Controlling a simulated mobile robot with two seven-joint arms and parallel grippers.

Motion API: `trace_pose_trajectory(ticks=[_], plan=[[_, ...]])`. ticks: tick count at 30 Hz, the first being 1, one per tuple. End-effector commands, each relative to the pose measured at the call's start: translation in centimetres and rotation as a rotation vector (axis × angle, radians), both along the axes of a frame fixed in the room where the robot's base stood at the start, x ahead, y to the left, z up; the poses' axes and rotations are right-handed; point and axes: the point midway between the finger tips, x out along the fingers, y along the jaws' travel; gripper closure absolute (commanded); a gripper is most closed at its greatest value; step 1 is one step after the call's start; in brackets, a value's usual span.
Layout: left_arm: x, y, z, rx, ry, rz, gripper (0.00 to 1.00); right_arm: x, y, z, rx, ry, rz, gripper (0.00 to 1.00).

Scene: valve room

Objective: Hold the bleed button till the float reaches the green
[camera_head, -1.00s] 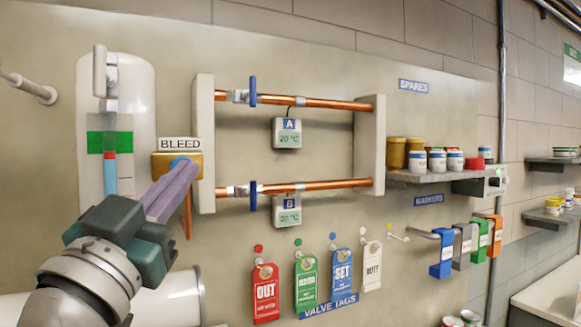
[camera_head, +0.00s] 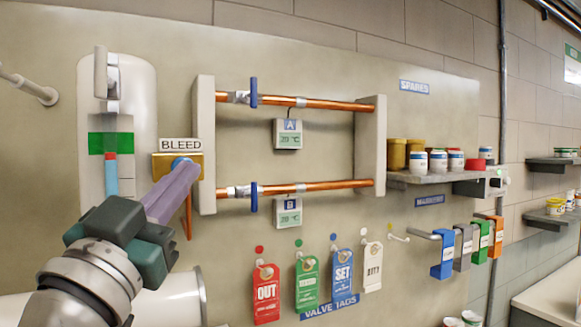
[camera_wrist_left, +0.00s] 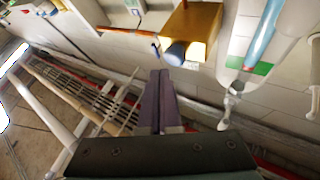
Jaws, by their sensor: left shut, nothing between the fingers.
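The bleed button (camera_head: 180,162) is a blue knob on a gold box (camera_head: 163,167) under the BLEED sign. In the left wrist view the button (camera_wrist_left: 175,52) sticks out of the box. My left gripper (camera_head: 190,168) is shut and empty, with its purple fingertips just in front of the button. In the wrist view the tips (camera_wrist_left: 159,74) look slightly apart from it; contact is not clear. The red float (camera_head: 110,156) tops the blue column (camera_head: 111,178) in the gauge tube, at the lower edge of the green band (camera_head: 96,143). My right gripper is out of view.
Copper pipes with blue valve handles (camera_head: 253,93) run to the right of the box. Valve tags (camera_head: 266,292) hang below. A spares shelf (camera_head: 430,177) and hanging markers (camera_head: 442,254) stick out further right.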

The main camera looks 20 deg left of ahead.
Motion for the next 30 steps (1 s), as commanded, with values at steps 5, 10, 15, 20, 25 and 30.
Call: trace_pose_trajectory(ticks=[5, 10, 15, 20, 25, 30], plan=[[0.0, 0.0, 0.0, 0.0, 0.0, 0.0, 1.0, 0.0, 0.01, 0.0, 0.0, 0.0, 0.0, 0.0], [0.0, 0.0, 0.0, 0.0, 0.0, 0.0, 1.0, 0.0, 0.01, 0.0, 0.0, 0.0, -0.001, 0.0], [0.0, 0.0, 0.0, 0.0, 0.0, 0.0, 1.0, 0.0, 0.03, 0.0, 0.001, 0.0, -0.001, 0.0], [0.0, 0.0, 0.0, 0.0, 0.0, 0.0, 1.0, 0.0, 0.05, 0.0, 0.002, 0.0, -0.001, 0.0], [0.13, 0.15, 0.01, 0.0, -0.001, 0.0, 1.0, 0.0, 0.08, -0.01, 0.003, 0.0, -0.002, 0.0], [0.51, 0.61, 0.01, 0.001, 0.0, 0.0, 1.0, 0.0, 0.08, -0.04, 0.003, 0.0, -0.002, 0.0]])
